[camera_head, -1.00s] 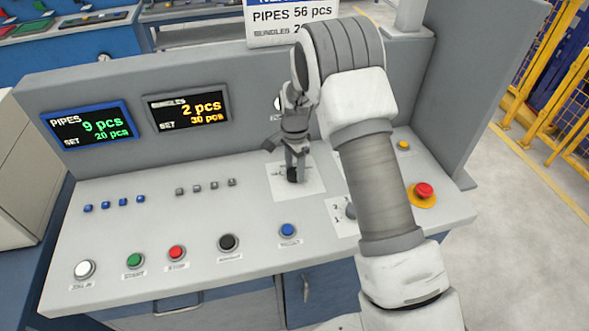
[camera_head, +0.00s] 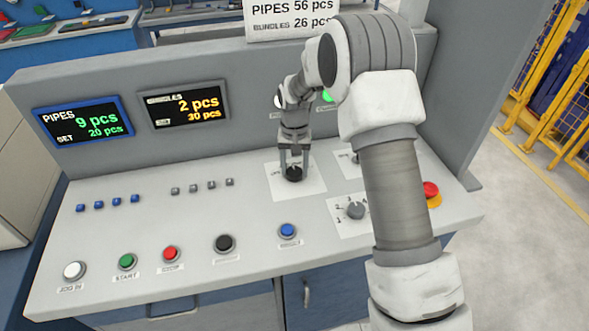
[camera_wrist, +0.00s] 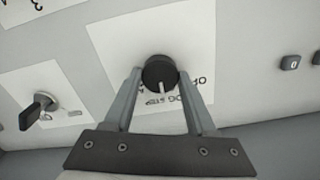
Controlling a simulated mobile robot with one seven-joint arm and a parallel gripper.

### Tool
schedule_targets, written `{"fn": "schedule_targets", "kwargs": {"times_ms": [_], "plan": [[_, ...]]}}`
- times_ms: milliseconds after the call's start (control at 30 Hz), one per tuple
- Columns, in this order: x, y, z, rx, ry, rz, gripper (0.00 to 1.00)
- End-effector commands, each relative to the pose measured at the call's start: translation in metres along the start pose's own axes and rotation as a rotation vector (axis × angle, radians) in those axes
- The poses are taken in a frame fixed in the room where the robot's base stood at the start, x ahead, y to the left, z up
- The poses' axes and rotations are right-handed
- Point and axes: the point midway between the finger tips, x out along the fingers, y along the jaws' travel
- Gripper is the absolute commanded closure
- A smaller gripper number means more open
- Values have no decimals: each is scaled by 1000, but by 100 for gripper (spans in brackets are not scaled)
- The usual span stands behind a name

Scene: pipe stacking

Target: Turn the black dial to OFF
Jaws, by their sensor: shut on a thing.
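The black dial (camera_head: 293,173) sits on a white label plate on the sloped grey panel. In the wrist view the dial (camera_wrist: 159,73) is round, with a pale pointer line aimed toward the bottom of the picture. Lettering lies on the plate below and to its right, partly covered by my finger. My gripper (camera_head: 292,168) reaches down onto the dial from above. In the wrist view the two fingers of my gripper (camera_wrist: 158,76) stand on either side of the dial, shut on it. In the head view the dial's pointer cannot be made out.
A grey selector (camera_head: 356,210) with numbers is at the right. A key-like switch (camera_wrist: 39,110) shows in the wrist view. A red emergency button (camera_head: 431,190) is partly behind my arm. Start (camera_head: 127,261), stop (camera_head: 170,254), black (camera_head: 225,243) and blue (camera_head: 288,231) buttons line the front.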

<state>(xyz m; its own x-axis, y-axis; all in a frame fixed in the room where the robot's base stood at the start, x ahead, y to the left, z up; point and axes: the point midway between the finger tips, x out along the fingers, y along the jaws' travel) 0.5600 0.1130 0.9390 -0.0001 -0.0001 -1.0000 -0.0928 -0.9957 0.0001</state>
Motion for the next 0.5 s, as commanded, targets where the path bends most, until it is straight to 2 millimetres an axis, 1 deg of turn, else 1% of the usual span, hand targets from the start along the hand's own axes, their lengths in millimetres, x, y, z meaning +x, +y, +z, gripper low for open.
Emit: {"fn": "schedule_targets", "kwargs": {"times_ms": [500], "plan": [[0,0,0,-489,2,0,99]]}}
